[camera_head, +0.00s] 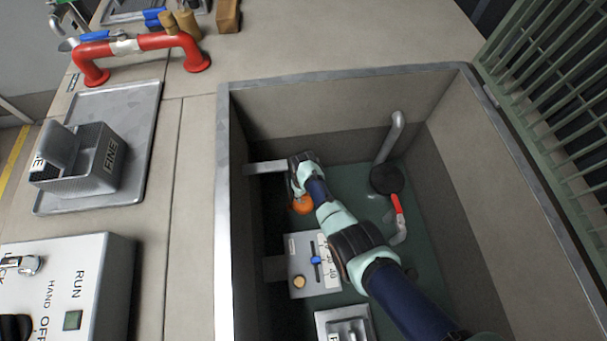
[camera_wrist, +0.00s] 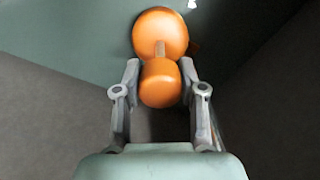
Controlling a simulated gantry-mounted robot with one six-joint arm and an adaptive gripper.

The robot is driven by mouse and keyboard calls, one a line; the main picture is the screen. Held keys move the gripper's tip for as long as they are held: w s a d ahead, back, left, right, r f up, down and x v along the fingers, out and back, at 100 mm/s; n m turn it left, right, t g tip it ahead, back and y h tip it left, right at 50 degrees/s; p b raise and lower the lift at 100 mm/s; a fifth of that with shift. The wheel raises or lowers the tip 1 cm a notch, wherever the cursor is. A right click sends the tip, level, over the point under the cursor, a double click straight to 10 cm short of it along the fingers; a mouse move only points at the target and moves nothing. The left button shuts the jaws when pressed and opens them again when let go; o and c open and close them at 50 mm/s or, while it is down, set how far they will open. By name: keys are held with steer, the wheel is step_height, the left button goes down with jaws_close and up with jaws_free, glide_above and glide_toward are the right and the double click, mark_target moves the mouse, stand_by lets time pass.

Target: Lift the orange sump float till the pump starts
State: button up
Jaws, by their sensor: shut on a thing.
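The orange sump float (camera_head: 301,205) shows in the head view low in the sump pit, partly hidden by my arm. In the wrist view the float has a large round orange body (camera_wrist: 160,35) and a smaller orange knob (camera_wrist: 160,84) joined by a short stem. My gripper (camera_wrist: 160,90) has one finger on each side of the knob and is shut on it. In the head view my gripper's fingertips are hidden behind the wrist. The run lamp window (camera_head: 72,320) on the white control box looks dark green.
The sump's metal rim (camera_head: 350,78) and walls surround my arm. A grey pipe (camera_head: 392,135) with a red-banded section (camera_head: 397,205) stands to the right. A panel with a blue knob (camera_head: 316,260) is below. A red pipe handle (camera_head: 140,43) and a grey tray (camera_head: 140,110) lie outside, left.

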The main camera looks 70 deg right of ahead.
step_height(320, 180, up, 13)
steer(key=p, duration=1.2)
stand_by(0.5)
steer(key=shift+f, duration=0.15)
stand_by(0.8)
step_height(320, 180, down, 11)
steer(key=b, duration=1.1)
steer(key=shift+f, duration=0.1)
steer(key=o, duration=1.2)
step_height(320, 180, up, 12)
steer(key=shift+r, duration=0.15)
